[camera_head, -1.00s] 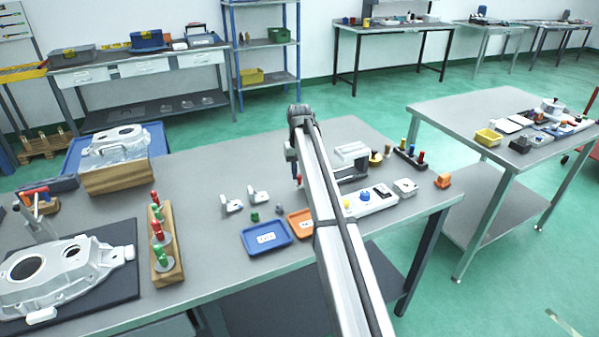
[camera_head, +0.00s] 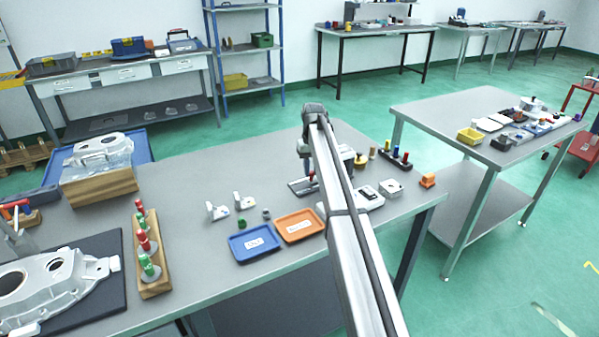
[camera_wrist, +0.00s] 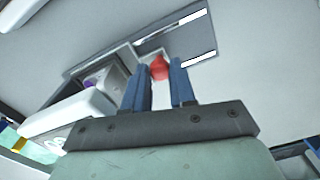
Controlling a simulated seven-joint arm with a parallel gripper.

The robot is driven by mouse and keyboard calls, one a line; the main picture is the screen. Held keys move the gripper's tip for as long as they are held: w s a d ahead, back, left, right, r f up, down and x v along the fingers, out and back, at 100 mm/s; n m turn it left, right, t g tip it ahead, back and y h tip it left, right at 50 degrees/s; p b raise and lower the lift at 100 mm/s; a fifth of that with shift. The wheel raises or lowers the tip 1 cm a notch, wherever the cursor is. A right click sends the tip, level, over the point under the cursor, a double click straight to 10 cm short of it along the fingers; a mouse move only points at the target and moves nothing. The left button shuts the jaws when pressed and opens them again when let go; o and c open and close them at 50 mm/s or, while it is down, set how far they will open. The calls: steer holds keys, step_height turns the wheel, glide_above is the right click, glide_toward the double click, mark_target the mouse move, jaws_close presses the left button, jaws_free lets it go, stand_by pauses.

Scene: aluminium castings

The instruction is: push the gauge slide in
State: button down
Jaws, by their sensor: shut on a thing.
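The gauge is a grey block-like fixture (camera_head: 344,154) on the bench, partly hidden behind my arm in the head view. Its flat dark-edged base plate (camera_head: 300,186) reaches out to the left. The slide's red knob (camera_head: 312,176) shows just left of my arm; the red knob also shows in the wrist view (camera_wrist: 159,70). My gripper (camera_wrist: 161,66) has its two blue fingers on either side of the knob and is shut on it. The slide body is mostly hidden, so how far in it sits cannot be told.
A blue tray (camera_head: 237,256) and an orange tray (camera_head: 277,233) lie in front of the gauge. Small metal parts (camera_head: 217,211) stand to its left. A white box with a dark window (camera_head: 368,194) is close on the right.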

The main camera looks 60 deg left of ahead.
steer(key=c, duration=0.9)
jaws_free()
steer(key=shift+w, duration=0.3)
step_height(320, 180, up, 14)
steer(key=shift+f, duration=0.1)
